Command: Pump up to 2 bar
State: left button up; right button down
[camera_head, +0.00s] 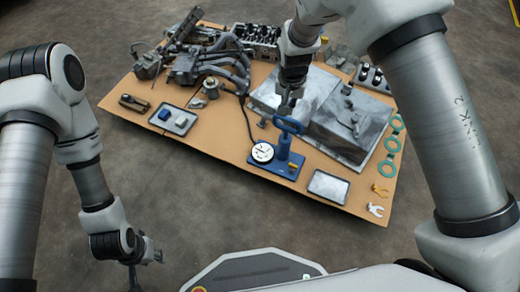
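A blue hand pump (283,150) stands upright on the board, with a blue ring-shaped handle (290,125) at its top. A round white gauge (262,152) sits at its left foot; its reading is too small to make out. My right gripper (287,107) points down just above the pump handle; I cannot tell whether it touches the handle or how far its fingers are apart. My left gripper (146,268) hangs low at the left, off the board's front edge, with its fingers spread and nothing between them.
The brown board (225,135) carries an engine manifold (205,65), grey metal blocks (345,125) right behind the pump, a small tray (173,119) with parts, an empty tray (328,187), teal rings (391,143) and clips (375,209). A black hose runs behind the gauge.

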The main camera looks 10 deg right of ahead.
dwell(0.4)
jog(key=w+r+t+p, duration=0.1)
jog(key=w+r+p, duration=0.2)
jog(key=w+p, duration=0.3)
jog(key=shift+g, duration=0.6)
jog(key=s+f+p, duration=0.1)
jog(key=d+f+p, duration=0.1)
jog(key=f+p, duration=0.1)
jog(key=s+f+p, duration=0.1)
jog(key=f+p, duration=0.1)
jog(key=shift+s+d, duration=0.15)
jog(key=shift+s, duration=0.2)
